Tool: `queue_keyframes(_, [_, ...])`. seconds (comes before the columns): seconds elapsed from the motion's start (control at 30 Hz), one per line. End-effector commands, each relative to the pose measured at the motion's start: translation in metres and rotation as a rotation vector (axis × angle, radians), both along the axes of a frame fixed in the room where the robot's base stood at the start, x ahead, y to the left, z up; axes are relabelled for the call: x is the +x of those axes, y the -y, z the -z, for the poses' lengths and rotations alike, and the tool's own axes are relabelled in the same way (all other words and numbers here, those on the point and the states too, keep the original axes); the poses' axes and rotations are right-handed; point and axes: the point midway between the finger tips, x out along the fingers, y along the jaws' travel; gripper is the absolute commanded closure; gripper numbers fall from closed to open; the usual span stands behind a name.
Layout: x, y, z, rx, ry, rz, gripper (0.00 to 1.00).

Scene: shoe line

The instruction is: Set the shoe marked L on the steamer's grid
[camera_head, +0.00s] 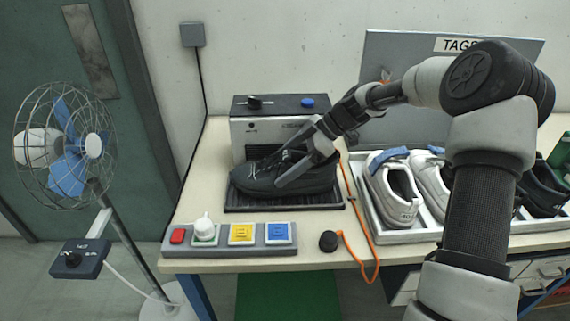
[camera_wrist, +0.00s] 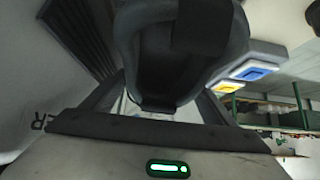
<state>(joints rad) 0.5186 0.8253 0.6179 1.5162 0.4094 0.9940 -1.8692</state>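The shoe looks level and seems to rest on the grid. I cannot read any L mark on it. The steamer (camera_head: 270,125) stands behind the grid.
A tray (camera_head: 390,235) right of the steamer holds white shoes (camera_head: 393,185) and a dark shoe (camera_head: 540,190). A button panel (camera_head: 230,248) runs along the front edge. A black knob (camera_head: 328,241) and orange cord (camera_head: 352,245) lie beside it. A fan (camera_head: 65,145) stands left.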

Motion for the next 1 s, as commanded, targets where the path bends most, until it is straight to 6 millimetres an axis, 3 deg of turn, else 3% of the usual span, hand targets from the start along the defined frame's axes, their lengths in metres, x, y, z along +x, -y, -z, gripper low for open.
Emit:
queue_keyframes(0.1, [0.000, 0.000, 0.000, 0.000, 0.000, 0.000, 0.03])
queue_keyframes(0.47, [0.000, 0.005, -0.003, -0.001, 0.000, 0.001, 0.03])
queue_keyframes(0.67, [0.001, 0.029, -0.029, -0.002, 0.003, 0.004, 0.03])
queue_keyframes(1.0, [0.001, 0.087, -0.088, -0.002, 0.002, 0.004, 0.03])
